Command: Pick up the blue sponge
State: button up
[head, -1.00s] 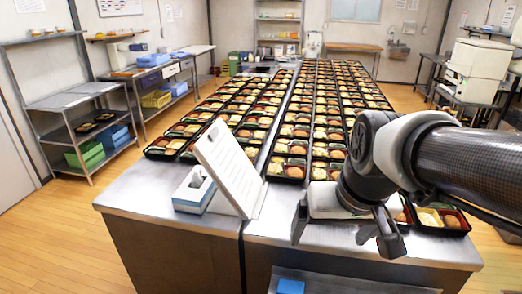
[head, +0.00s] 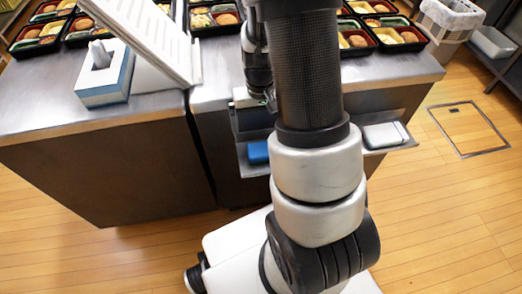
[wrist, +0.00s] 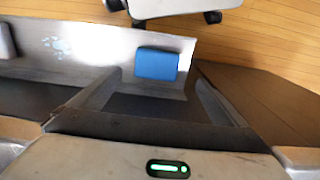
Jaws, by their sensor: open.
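The blue sponge (head: 256,152) lies on a low metal shelf (head: 245,120) at the front of the counter. In the wrist view the sponge (wrist: 156,64) lies flat, upper centre, on the same shelf, with a bright patch at its right edge. My gripper (wrist: 157,80) is open and empty; its two dark fingers reach toward the shelf, on either side of the sponge as seen in the picture. It appears apart from the sponge; the exact distance cannot be told.
The counter (head: 130,112) stands above the shelf, with a tissue box (head: 104,75), a white slanted board (head: 150,35) and several bento trays (head: 400,33). A white-topped item (head: 385,134) is at the shelf's right. The wooden floor (head: 450,220) at the right is clear.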

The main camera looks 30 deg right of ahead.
aim_at(263, 148)
notch_tip(263, 148, down, 5)
jog(key=shift+r+b, duration=0.15)
jog(key=shift+b, duration=0.35)
jog(key=f, duration=0.1)
jog(key=f+b, duration=0.1)
jog(key=f, duration=0.1)
jog(key=f+b, duration=0.1)
jog(key=f, duration=0.1)
jog(key=shift+d+f, duration=0.15)
jog(key=shift+d, duration=0.2)
jog(key=c, duration=1.1)
notch_tip(263, 148, up, 10)
jog(key=p, duration=0.3)
jog(key=o, duration=0.4)
jog(key=c, duration=0.3)
